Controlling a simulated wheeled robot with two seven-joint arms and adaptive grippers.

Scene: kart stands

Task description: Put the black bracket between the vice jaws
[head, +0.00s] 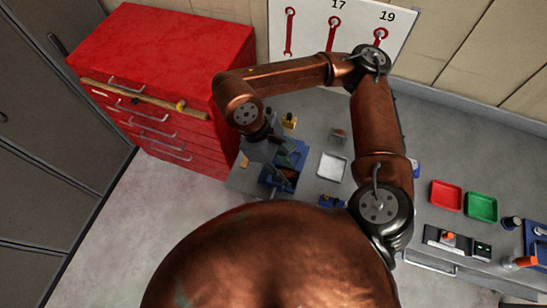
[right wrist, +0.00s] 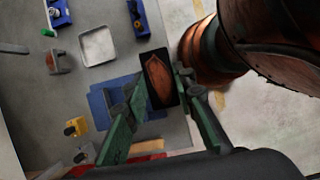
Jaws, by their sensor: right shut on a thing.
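The black bracket (right wrist: 157,78) is a dark flat plate with a copper-brown reflection on its face. In the right wrist view it sits between the green fingers of my right gripper (right wrist: 160,88), which is shut on it. The blue vice (right wrist: 103,100) lies below and beside the fingers, partly hidden by them. In the head view my right gripper (head: 281,163) is over the blue vice (head: 299,155) at the left end of the bench. Whether the bracket is between the jaws or above them I cannot tell. My left gripper is out of view.
A white tray (head: 331,167) lies right of the vice, with a small brown-grey part (head: 339,134) behind it. A yellow-and-black item (head: 289,121) stands behind the vice. A red tool cabinet (head: 165,55) stands left. Red (head: 446,196) and green (head: 482,207) trays lie farther right.

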